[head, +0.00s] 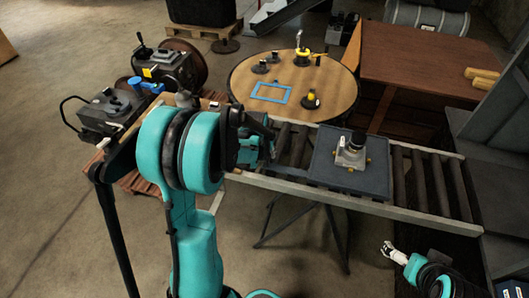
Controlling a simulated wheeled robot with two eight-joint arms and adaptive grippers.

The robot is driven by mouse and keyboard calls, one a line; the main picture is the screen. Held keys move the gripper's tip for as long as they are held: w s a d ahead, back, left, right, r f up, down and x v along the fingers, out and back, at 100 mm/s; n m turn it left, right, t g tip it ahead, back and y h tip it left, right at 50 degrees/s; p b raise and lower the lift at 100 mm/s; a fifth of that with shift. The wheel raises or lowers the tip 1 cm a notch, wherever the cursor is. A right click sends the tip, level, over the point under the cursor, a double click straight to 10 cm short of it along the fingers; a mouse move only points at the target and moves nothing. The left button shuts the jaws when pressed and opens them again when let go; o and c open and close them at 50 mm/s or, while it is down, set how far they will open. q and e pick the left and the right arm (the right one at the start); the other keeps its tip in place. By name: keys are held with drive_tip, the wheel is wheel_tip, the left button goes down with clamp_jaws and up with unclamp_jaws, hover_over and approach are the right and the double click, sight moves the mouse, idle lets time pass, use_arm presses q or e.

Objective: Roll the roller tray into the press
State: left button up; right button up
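The roller tray (327,172) is a flat dark blue-grey tray lying on the roller conveyor (422,210). A grey metal part (350,158) with a black top and yellow fittings stands on it. The grey machine at the right end of the conveyor looks like the press (504,130); its opening is mostly out of view. My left gripper (266,148) is over the conveyor's left part, to the left of the tray and apart from it. Its fingers are dark and partly hidden by my arm. My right gripper (388,250) seems to be at lower right, in front of the conveyor; its fingers are unclear.
A round wooden table (335,90) behind the conveyor holds a blue frame (271,92) and small yellow-black parts. A brown wooden desk (420,55) stands at back right. Dark machine units (110,110) stand at left. Bare rollers lie between tray and press.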

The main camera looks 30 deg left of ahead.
use_arm(q)
clamp_jaws()
drive_tip(key=shift+d, duration=0.1)
